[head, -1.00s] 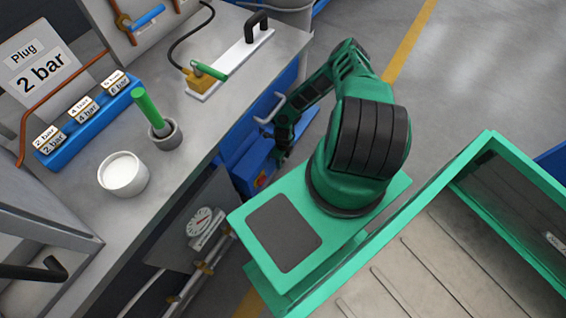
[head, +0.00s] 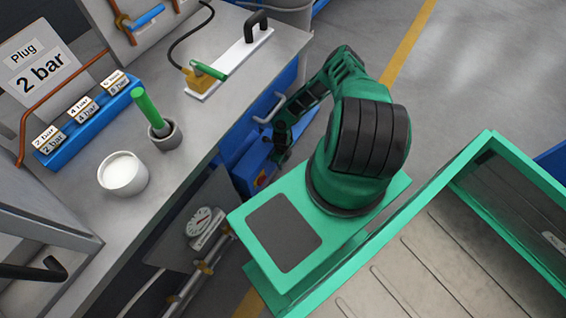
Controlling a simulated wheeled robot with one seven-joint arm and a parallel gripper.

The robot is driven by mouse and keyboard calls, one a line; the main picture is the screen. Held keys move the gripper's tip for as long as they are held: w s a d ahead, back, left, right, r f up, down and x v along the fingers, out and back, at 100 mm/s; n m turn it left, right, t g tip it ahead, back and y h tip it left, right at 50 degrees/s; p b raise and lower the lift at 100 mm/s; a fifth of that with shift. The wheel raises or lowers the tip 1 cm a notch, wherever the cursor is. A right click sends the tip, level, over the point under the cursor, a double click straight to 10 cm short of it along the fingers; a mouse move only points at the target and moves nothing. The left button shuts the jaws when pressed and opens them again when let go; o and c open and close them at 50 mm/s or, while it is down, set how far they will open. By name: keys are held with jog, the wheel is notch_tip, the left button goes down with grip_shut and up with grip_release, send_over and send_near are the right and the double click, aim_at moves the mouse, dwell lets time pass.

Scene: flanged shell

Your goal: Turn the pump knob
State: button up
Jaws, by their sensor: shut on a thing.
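A blue pump box (head: 245,166) stands low beside the bench, with a small red and yellow part (head: 261,180) on its near face. My gripper (head: 281,158) is small and dark in the head view, reaching down at the right side of this box. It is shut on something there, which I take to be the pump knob. The knob itself is hidden behind the fingers and too small to make out.
The bench (head: 205,125) holds a white cup (head: 123,174), a grey cup with a green-handled tool (head: 165,135), a blue labelled rack (head: 88,120) and a white plate with a black handle (head: 232,62). A round gauge (head: 199,222) sits below the bench edge.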

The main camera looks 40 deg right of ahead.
jog(key=shift+t+h, duration=0.3)
jog(key=shift+h, duration=0.3)
jog(key=o, duration=1.1)
jog(key=shift+c, duration=0.2)
jog(key=shift+s+a+r, duration=0.1)
jog(key=shift+a+r, duration=0.1)
jog(key=shift+r, duration=1.05)
jog(key=shift+a+r, duration=0.15)
jog(key=shift+r, duration=1.05)
jog(key=shift+s+a+r, duration=0.1)
jog(key=shift+a+r, duration=0.1)
jog(key=shift+r, duration=1.05)
